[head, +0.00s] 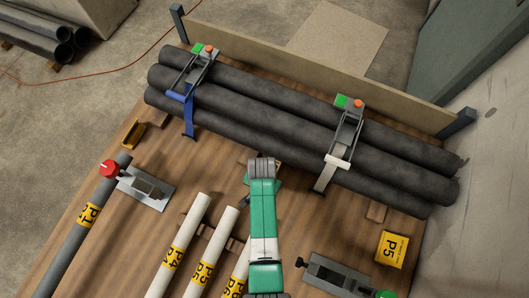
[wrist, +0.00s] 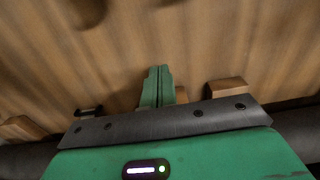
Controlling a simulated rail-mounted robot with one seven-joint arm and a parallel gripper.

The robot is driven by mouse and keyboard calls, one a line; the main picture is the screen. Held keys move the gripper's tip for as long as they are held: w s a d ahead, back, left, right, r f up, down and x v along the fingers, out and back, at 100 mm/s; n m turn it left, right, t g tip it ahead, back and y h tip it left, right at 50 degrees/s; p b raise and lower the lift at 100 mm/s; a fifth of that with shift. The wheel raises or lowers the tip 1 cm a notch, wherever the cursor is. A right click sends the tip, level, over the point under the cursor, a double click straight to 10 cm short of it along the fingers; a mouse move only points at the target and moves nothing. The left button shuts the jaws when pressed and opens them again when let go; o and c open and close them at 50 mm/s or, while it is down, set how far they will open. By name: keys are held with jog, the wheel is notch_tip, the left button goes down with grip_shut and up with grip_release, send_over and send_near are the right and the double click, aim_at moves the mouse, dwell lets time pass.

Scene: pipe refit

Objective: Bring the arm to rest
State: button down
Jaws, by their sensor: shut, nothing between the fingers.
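My arm (head: 263,215), green and white, reaches up from the bottom middle of the head view over the wooden deck (head: 225,160). Its grey wrist end is just in front of the bundle of dark pipes (head: 290,110). My gripper shows in the wrist view (wrist: 157,72). Its two green fingers are together with nothing between them, over bare wood grain. In the head view the fingers are mostly hidden by the arm.
Straps with buckles (head: 340,140) cross the pipe bundle. White labelled pipes (head: 180,250) lie left of my arm. A grey pipe (head: 72,235) with a red knob lies further left.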

notch_tip(320, 180, up, 6)
jog(key=p, duration=0.1)
jog(key=shift+w+d+r+p, duration=0.2)
jog(key=shift+w+r+p, duration=0.05)
jog(key=shift+w+p, duration=0.2)
jog(key=w+r+n+t, duration=0.1)
jog(key=w+r+t, duration=0.3)
jog(key=w+r, duration=0.5)
jog(key=w+r+n+t, duration=0.1)
jog(key=w+r+t, duration=0.4)
jog(key=r, duration=0.8)
jog(key=w+r+n+t, duration=0.1)
jog(key=w+r+t, duration=0.15)
jog(key=r, duration=0.85)
jog(key=w+r+t, duration=0.1)
jog(key=r+t, duration=0.2)
jog(key=r, duration=0.9)
jog(key=s+r+n+t, duration=0.1)
jog(key=s+r+t, duration=0.3)
jog(key=s+r, duration=0.5)
jog(key=s+r+n+t, duration=0.1)
jog(key=s+r+t, duration=0.25)
jog(key=r, duration=0.85)
jog(key=s+r+t, duration=0.3)
jog(key=s+r, duration=0.4)
jog(key=r, duration=0.4)
notch_tip(320, 180, up, 31)
jog(key=w+a+p, duration=0.1)
jog(key=p, duration=3.1)
jog(key=shift+r, duration=0.15)
